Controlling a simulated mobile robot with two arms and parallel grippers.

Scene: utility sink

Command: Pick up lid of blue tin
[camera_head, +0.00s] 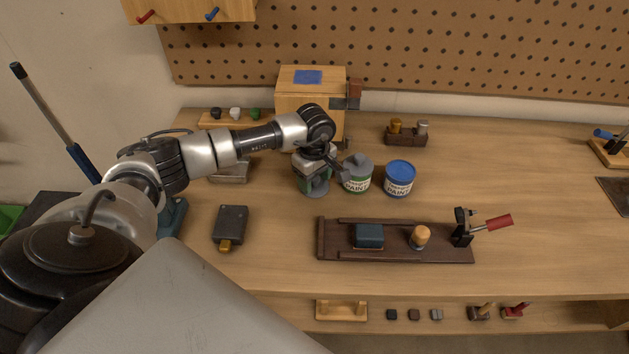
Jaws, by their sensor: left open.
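The blue tin (399,185) stands upright on the workbench, right of centre, with its blue lid (401,169) on top and a white paint label on its side. A second paint tin (357,181) with a grey lid and a green-and-white label stands just left of it. My left arm reaches in from the left, and my left gripper (334,170) is open, pointing down close to the left side of the grey-lidded tin. It is apart from the blue tin. Contact with the grey-lidded tin cannot be made out. My right gripper is not in view.
A dark green object (315,185) is partly hidden below my gripper. A wooden box (309,78) stands behind. A dark wooden tray (330,253) with a block, a knob and a red-handled clamp (496,222) lies in front. The bench (540,190) is clear to the right.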

